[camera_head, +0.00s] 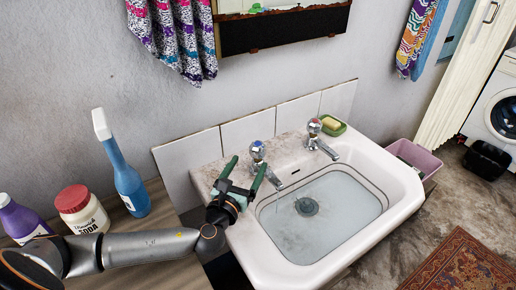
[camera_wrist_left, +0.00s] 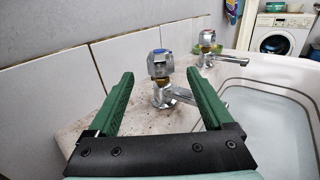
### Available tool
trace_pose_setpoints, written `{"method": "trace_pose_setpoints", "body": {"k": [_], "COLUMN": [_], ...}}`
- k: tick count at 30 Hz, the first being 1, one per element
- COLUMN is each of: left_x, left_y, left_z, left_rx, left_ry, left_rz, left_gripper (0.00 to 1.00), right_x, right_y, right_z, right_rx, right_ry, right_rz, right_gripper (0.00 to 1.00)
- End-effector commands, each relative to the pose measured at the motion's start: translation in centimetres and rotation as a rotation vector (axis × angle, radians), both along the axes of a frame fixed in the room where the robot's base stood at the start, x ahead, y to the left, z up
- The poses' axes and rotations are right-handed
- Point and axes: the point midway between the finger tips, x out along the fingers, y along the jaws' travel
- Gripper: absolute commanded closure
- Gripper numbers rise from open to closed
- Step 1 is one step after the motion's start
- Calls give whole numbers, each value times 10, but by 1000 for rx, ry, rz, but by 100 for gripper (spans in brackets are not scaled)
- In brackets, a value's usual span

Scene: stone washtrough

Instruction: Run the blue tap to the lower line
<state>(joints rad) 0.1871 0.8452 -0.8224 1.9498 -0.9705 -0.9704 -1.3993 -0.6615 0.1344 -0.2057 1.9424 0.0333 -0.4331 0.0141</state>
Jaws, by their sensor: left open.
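The blue tap (camera_head: 257,152) is the left chrome tap on the white basin (camera_head: 405,182); a blue mark shows on its knob in the left wrist view (camera_wrist_left: 160,64). Clear water (camera_head: 340,215) lies in the basin over the drain. My right gripper is not in view.
A second tap (camera_head: 315,128) with a red mark stands to the right, by a green soap dish (camera_head: 333,126). White tiles (camera_head: 248,129) back the basin. A blue spray bottle (camera_head: 128,185), a soda jar (camera_head: 82,210) and a purple bottle (camera_head: 20,220) stand on the left counter.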

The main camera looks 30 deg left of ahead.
Motion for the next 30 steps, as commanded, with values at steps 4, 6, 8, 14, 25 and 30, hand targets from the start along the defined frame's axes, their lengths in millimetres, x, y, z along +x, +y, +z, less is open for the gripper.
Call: {"method": "trace_pose_setpoints", "body": {"k": [4, 6, 8, 14, 25, 30], "left_x": [33, 46, 56, 76, 82, 82], "left_y": [4, 6, 7, 10, 11, 11], "left_z": [1, 0, 1, 0, 0, 0], "left_rx": [0, -1, -1, -1, -1, -1], "left_ry": [-3, -2, -2, 1, 1, 1], "left_rz": [1, 0, 1, -1, -2, -1], "left_gripper": [15, 15, 15, 15, 15, 33], "right_x": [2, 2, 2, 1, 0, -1], "right_y": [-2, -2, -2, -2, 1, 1], "right_z": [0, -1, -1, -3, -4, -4], "right_rx": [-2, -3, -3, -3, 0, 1], "right_ry": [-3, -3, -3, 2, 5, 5], "right_rz": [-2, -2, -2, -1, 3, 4], "right_gripper": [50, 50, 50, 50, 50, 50]}}
